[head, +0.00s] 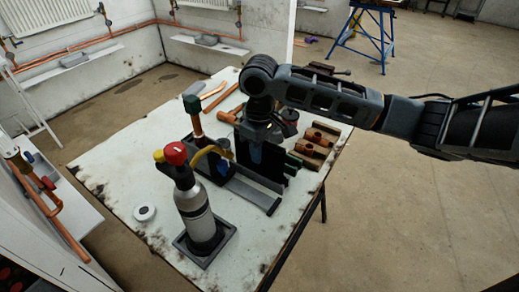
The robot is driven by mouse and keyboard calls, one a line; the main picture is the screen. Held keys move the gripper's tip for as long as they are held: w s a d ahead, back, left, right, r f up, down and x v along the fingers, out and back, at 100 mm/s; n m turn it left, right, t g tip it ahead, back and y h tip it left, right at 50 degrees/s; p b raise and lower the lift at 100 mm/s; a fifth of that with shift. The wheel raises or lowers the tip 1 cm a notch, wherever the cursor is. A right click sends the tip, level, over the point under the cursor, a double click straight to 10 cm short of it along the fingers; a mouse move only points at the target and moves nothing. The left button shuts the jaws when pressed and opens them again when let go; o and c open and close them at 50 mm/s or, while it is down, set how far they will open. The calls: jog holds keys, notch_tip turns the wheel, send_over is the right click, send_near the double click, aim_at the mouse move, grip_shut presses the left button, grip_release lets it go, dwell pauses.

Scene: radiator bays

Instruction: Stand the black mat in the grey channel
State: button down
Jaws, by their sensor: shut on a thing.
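My gripper (257,140) points down over the middle of the white table and is shut on the black mat (266,168). The mat is a dark, thin panel that looks roughly upright below the fingers. The fingers and the arm hide part of its upper edge. The grey channel (250,193) is a long, low strip on the table just in front of the mat. I cannot tell whether the mat's lower edge touches the channel or stands behind it.

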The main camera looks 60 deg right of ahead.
jog(key=c, duration=0.9)
grip_release()
notch_tip(320, 180, up, 5)
jog(key=p, duration=0.4)
jog(key=shift+r+p, duration=0.1)
jog(key=shift+p, duration=0.25)
jog(key=shift+r, duration=0.95)
